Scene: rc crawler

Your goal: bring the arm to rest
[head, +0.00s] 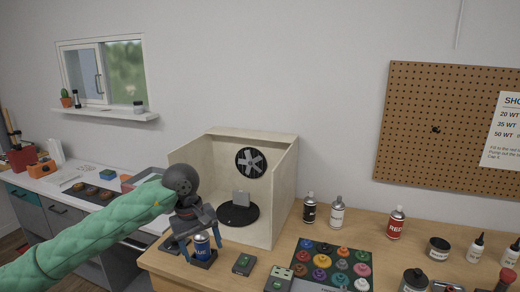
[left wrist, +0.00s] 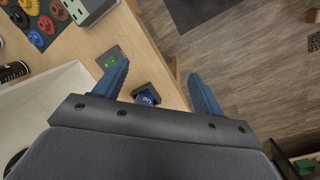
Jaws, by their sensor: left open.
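My left gripper (head: 202,238) is above the left front of the wooden workbench, pointing down, and it also shows in the left wrist view (left wrist: 160,70). Its two blue fingers are apart with nothing gripped. My right gripper is not in view.
An open pale booth (head: 285,190) with a fan and black turntable stands behind the gripper. Black, white and red (head: 396,223) cans stand to the right. A dark tray of coloured parts (head: 331,263) and a small green-buttoned box (head: 243,264) lie on the bench.

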